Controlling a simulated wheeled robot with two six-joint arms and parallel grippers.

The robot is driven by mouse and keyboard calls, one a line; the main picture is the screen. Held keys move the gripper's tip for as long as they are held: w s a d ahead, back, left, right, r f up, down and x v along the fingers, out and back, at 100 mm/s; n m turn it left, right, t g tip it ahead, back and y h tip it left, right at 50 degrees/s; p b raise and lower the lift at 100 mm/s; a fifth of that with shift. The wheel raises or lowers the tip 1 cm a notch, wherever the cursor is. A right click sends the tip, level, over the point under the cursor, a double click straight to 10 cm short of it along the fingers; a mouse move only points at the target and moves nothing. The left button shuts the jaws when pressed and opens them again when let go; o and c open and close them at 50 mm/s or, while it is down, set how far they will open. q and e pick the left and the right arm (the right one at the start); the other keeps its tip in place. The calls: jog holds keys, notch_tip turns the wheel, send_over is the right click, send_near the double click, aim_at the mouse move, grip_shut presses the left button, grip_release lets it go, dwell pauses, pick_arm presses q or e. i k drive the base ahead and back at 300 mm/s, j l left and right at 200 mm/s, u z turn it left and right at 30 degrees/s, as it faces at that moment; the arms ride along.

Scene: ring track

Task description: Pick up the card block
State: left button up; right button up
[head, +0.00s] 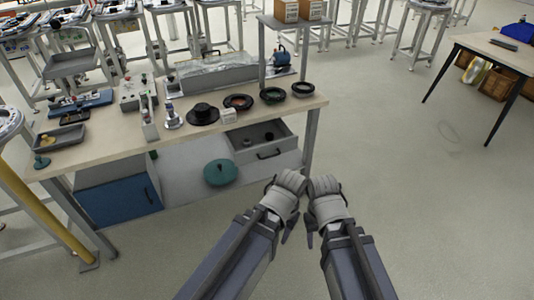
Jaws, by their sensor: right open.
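A small white block (228,116), which looks like the card block, stands on the workbench (185,139) near its front edge. It is right of a black round hat-shaped part (203,113) and in front of a ring with a red inside (238,102). My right gripper (323,197) is open, in front of the bench and low in the picture, well apart from the block. My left gripper (285,195) is close beside it, also away from the bench; its jaws do not show clearly.
An open drawer (284,153) with small parts juts out below the bench top. A teal disc (220,172) is left of it, and a blue cabinet (119,200) is further left. More rings (303,89) lie on the bench's right end.

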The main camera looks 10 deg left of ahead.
aim_at(228, 116)
jog(key=i+j+u, duration=0.5)
jog(key=j, duration=0.4)
jog(key=i+j+u, duration=0.5)
jog(key=i, duration=0.35)
jog(key=j, duration=0.1)
